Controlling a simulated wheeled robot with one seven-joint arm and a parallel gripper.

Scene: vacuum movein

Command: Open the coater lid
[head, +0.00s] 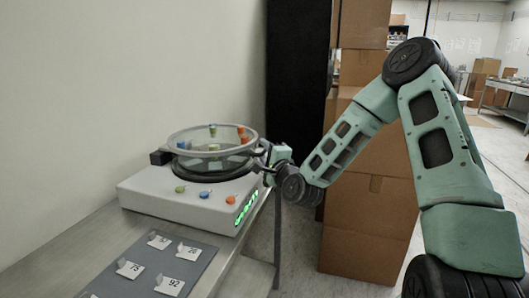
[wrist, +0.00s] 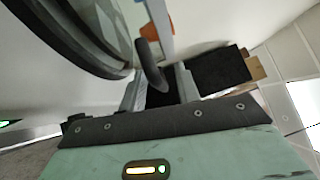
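The lid lies roughly level over the dark ring of the base. My gripper (head: 268,158) is at the lid's right side, at rim height. In the wrist view the curved dark rim (wrist: 75,40) fills the upper left, and a dark loop-like handle (wrist: 149,65) stands between the fingers of my gripper (wrist: 159,85). The fingers are apart, with a gap showing on the handle's right. Contact on the left is unclear.
Coloured knobs sit on the coater's front, and coloured pieces (head: 213,147) show at the lid. A grey board (head: 150,268) with numbered tags lies in front. A wall is close behind. Stacked cardboard boxes (head: 362,245) and a black cabinet (head: 297,80) stand to the right.

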